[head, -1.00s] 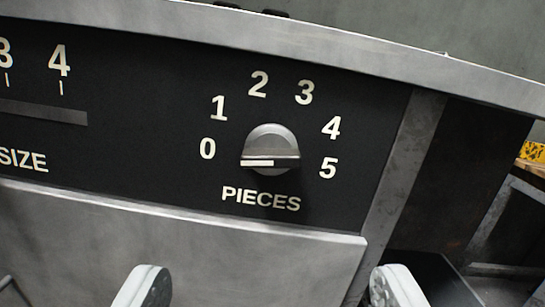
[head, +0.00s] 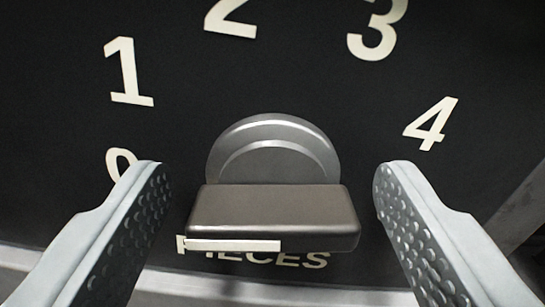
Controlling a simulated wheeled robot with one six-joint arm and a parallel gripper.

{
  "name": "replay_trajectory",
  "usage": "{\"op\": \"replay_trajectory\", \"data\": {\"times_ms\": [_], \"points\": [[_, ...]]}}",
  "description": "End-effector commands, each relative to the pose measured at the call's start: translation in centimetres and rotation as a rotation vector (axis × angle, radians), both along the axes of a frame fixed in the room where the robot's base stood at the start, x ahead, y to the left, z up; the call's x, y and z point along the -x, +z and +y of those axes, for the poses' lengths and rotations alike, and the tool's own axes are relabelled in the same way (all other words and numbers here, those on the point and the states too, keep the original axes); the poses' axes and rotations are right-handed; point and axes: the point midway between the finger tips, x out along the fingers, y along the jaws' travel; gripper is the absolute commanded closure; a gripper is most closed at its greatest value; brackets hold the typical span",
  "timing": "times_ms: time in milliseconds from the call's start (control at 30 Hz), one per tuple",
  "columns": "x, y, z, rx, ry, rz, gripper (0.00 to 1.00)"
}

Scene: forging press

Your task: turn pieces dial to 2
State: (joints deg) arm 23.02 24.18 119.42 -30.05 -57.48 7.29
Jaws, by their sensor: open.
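The pieces dial (head: 273,205) is a grey round knob with a raised bar grip on a black panel, in the middle of the head view. The bar lies nearly level, and its white mark (head: 233,245) is on the left half, the side of the 0. The numbers 1, 2 (head: 231,18), 3 and 4 show around it; the 0 is partly hidden behind the left finger, and the 5 is out of sight. My gripper (head: 268,185) is open, with one finger to each side of the bar and a gap on both sides.
The black panel (head: 60,120) fills most of the view. The PIECES label (head: 305,260) is partly covered by the dial's bar. A grey metal edge (head: 515,205) shows at the right, and a pale ledge runs below the panel.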

Motion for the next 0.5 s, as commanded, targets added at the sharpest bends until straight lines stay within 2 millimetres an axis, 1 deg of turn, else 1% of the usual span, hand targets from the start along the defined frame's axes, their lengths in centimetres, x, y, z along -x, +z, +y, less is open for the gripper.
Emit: {"op": "replay_trajectory", "data": {"times_ms": [300,367,500], "points": [[-0.26,-0.02,0.01,0.0,0.0,0.0,0.31],[-0.25,-0.02,0.0,0.0,0.0,0.0,0.41],[-0.24,-0.02,-0.01,0.0,0.0,0.0,0.68]]}}
